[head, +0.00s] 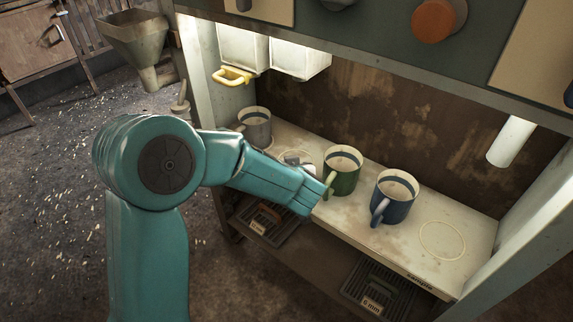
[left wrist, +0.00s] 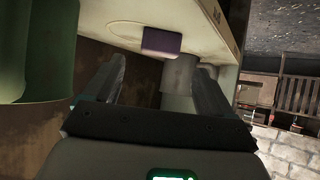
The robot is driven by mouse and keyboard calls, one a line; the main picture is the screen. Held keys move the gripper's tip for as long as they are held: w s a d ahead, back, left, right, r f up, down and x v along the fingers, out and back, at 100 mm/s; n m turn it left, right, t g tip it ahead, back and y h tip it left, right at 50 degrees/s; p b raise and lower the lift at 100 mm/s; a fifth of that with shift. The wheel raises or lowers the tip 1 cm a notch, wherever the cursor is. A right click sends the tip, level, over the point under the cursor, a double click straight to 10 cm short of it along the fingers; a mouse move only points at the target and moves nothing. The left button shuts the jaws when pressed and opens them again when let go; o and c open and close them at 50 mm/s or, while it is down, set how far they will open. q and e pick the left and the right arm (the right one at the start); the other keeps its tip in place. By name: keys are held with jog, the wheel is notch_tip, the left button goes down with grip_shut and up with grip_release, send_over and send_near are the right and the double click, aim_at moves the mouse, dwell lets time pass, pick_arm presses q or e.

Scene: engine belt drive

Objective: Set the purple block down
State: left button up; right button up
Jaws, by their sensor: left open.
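The purple block (left wrist: 162,41) shows in the left wrist view on the pale shelf, at the edge of a faint ring outline. My left gripper (left wrist: 158,62) is open, with its two fingers apart. The block is seen past the fingertips, between them in the picture, and neither finger visibly touches it. In the head view my teal left arm reaches over the shelf (head: 455,271), and I cannot make out the block there. My right gripper is not in view.
A grey mug (head: 255,127), a green mug (head: 342,170) and a blue mug (head: 393,197) stand on the shelf. The green mug is close to my left wrist. An empty ring outline (head: 443,240) is at the right. White bins (head: 300,59) hang above.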

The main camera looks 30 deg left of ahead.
pick_arm(q)
jog(key=v, duration=0.5)
jog(key=shift+s+d+r, duration=0.25)
